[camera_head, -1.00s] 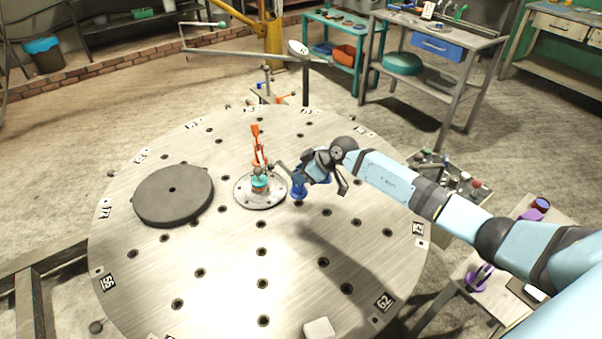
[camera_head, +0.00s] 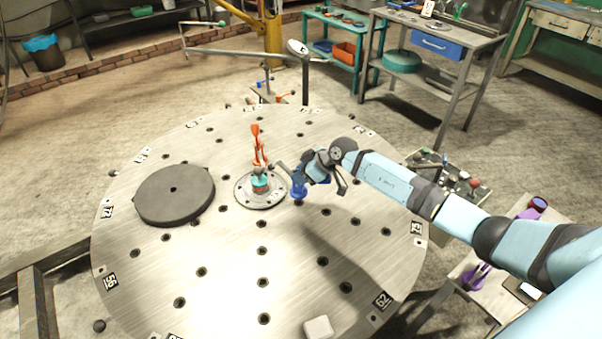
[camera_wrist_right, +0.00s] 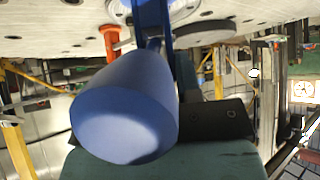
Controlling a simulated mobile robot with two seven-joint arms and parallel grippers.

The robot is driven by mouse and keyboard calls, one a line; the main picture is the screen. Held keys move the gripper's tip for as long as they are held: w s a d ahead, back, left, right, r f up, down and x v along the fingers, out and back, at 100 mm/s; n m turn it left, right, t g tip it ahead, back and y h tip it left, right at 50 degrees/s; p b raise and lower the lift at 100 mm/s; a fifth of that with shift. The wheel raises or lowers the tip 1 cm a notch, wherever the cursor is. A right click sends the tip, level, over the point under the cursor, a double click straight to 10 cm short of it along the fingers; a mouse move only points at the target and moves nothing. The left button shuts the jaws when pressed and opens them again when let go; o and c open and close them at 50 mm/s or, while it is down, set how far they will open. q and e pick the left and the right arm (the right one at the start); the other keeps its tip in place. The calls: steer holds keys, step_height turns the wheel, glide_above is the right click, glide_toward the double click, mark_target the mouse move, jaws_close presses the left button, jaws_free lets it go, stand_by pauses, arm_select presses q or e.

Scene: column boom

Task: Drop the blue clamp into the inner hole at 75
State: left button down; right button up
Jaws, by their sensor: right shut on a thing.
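The blue clamp (camera_head: 299,188) is held by my right gripper (camera_head: 310,172), right of the hub at the middle of the round table. The gripper is shut on it, and its fingers partly hide it. In the right wrist view, the clamp's wide blue end (camera_wrist_right: 128,108) fills the near middle. I cannot tell whether the clamp touches the table. The round metal table (camera_head: 225,265) has rings of dark holes and number tags at its rim. I cannot read a 75 on any tag. My left gripper is out of view.
An orange clamp (camera_head: 256,143) stands behind a teal-topped piece (camera_head: 260,181) on the hub. A thick dark disc (camera_head: 175,196) lies on the left of the table. A pale block (camera_head: 318,328) is at the front edge. The front middle is clear.

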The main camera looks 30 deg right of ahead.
mark_target(300, 191)
steer(key=shift+f, duration=0.4)
steer(key=shift+f, duration=0.35)
steer(key=shift+f, duration=0.35)
steer(key=shift+f, duration=0.35)
steer(key=shift+f+b, duration=0.3)
steer(key=shift+f, duration=0.4)
steer(key=shift+f, duration=0.15)
